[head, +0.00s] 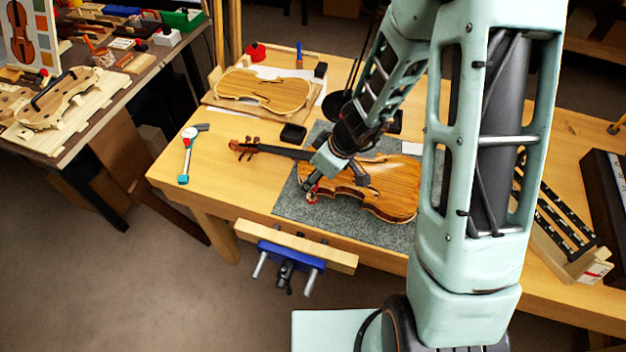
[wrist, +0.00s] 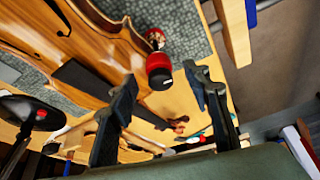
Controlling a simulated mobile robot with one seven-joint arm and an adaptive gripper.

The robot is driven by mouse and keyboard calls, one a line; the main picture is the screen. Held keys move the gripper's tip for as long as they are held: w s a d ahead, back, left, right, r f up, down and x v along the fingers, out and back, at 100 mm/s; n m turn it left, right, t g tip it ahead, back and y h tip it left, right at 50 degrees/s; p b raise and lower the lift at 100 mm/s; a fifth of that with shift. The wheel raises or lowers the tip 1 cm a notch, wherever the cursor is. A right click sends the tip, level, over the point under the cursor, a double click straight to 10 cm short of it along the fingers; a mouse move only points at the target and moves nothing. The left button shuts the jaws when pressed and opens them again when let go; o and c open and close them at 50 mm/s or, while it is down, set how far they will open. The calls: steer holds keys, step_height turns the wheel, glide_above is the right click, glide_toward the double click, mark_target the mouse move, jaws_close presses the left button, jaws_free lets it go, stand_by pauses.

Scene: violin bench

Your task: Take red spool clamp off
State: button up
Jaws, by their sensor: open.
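The violin (head: 385,185) lies on a grey mat (head: 290,200) on the bench, its neck pointing left. The red spool clamp (head: 312,197) sits at the violin's near edge, partly hidden by my gripper. In the wrist view the clamp (wrist: 159,72) shows as a red spool with a dark end, with a second red and pale part (wrist: 155,39) behind it at the violin's rim. My gripper (wrist: 160,78) is open, its two dark fingers on either side of the red spool in the picture. I cannot tell whether they touch it.
A blue vise (head: 290,255) with a wooden jaw sticks out from the front bench edge. A violin plate (head: 262,91) lies on a board behind. A small black box (head: 292,134) and a teal-ended tool (head: 187,155) are on the left. The left front bench top is clear.

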steer(key=shift+x, duration=0.75)
steer(key=shift+c, duration=0.3)
jaws_close()
